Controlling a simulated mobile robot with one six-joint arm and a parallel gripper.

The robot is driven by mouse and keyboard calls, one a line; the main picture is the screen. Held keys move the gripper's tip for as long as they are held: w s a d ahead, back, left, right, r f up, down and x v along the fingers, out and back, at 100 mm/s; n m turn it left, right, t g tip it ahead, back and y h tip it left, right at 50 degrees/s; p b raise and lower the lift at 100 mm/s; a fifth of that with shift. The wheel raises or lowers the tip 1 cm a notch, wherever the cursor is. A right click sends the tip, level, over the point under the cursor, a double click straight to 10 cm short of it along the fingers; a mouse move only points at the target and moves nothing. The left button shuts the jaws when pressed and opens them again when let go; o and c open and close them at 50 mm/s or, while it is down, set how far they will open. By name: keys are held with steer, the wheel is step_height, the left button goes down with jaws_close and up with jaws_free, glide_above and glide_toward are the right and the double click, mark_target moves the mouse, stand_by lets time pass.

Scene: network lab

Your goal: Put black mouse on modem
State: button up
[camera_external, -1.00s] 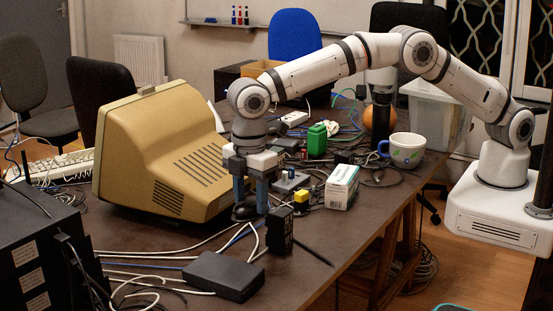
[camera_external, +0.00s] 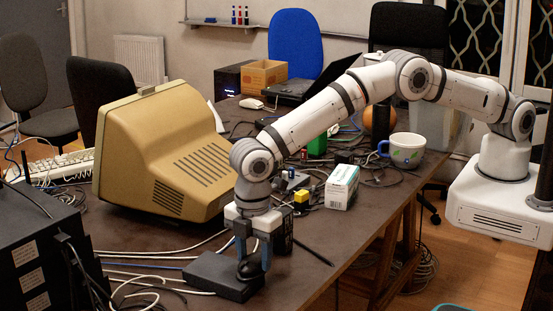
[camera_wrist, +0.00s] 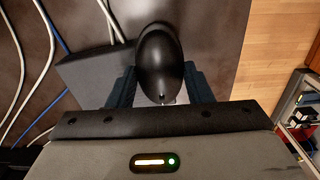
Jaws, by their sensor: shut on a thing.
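The black mouse (camera_wrist: 160,60) is between the fingers of my gripper (camera_wrist: 160,88) in the wrist view. In the external view my gripper (camera_external: 253,258) points down, shut on the black mouse (camera_external: 249,270). The mouse is over the right part of the flat black modem (camera_external: 213,271) near the table's front edge. The modem also shows in the wrist view (camera_wrist: 85,72), partly hidden by the mouse and my fingers. I cannot tell whether the mouse touches the modem's top.
A dark upright box (camera_external: 283,234) stands just behind my gripper. A beige monitor (camera_external: 165,150) is to the left. Cables (camera_external: 150,257) run beside the modem. A white-and-green box (camera_external: 342,187) and a mug (camera_external: 406,150) stand to the right.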

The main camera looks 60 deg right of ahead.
steer(key=shift+f, duration=0.2)
steer(key=o, duration=1)
